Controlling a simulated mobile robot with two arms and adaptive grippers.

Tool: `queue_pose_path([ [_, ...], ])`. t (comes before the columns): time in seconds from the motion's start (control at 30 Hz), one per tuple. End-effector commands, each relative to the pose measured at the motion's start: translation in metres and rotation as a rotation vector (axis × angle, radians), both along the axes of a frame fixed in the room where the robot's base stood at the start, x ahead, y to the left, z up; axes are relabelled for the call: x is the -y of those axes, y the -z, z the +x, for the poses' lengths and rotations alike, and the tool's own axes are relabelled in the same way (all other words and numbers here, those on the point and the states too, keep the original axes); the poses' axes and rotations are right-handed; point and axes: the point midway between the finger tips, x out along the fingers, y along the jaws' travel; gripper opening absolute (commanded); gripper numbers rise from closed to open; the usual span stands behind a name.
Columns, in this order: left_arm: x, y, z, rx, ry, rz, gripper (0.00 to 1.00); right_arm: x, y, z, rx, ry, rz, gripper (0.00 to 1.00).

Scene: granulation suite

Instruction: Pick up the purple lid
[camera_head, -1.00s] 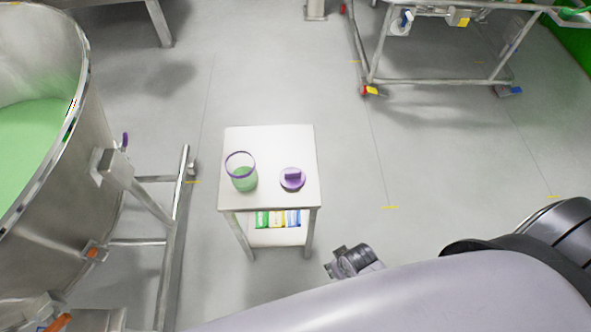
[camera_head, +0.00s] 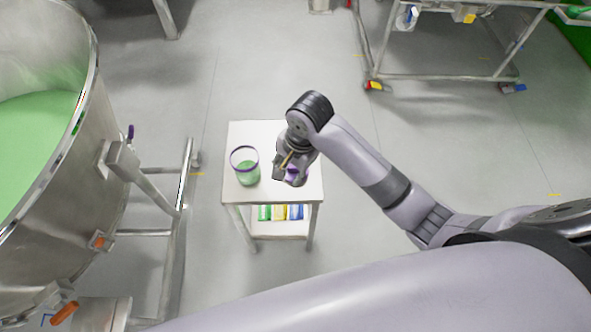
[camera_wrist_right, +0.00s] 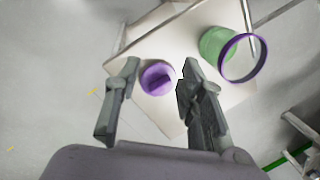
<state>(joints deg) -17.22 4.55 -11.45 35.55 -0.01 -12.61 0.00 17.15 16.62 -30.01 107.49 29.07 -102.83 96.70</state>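The purple lid (camera_wrist_right: 150,73) lies on the small white table (camera_wrist_right: 205,32), its raised handle (camera_wrist_right: 160,82) facing up. In the head view the lid (camera_head: 293,171) is mostly hidden behind my right gripper (camera_head: 288,172), which hovers over it. In the right wrist view my right gripper (camera_wrist_right: 160,78) is open, with the lid showing between its two fingers and nothing held. I cannot tell the exact gap between fingertips and lid. My left gripper is not in view.
A clear container with a purple rim (camera_head: 244,153) and green contents stands left of the lid on the table. Coloured packs (camera_head: 280,212) lie on the lower shelf. A large steel vessel (camera_head: 100,130) stands at left. The floor behind the table is clear.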

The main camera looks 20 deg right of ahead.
Motion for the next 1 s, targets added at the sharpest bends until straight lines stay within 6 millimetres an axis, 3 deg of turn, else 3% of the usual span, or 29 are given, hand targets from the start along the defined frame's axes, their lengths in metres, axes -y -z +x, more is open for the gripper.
queue_pose_path([
  [0.03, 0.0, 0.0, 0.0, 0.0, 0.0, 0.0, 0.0, 0.004, -0.009, 0.017, -0.023, 0.099, -0.017, 0.37],
  [0.2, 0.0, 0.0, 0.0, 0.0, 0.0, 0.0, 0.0, 0.021, -0.034, 0.054, -0.108, 0.457, -0.067, 0.37],
  [0.33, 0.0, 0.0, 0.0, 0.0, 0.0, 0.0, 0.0, 0.033, -0.051, 0.074, -0.14, 0.668, -0.098, 0.37],
  [0.5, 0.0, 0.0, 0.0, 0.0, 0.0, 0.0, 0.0, 0.041, -0.06, 0.083, -0.157, 0.804, -0.117, 0.37],
  [0.67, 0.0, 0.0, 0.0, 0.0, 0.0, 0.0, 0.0, 0.042, -0.04, 0.083, -0.162, 0.819, -0.121, 0.37],
  [1.0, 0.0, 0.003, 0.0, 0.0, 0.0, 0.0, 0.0, 0.042, 0.033, 0.083, -0.16, 0.817, -0.12, 0.37],
])
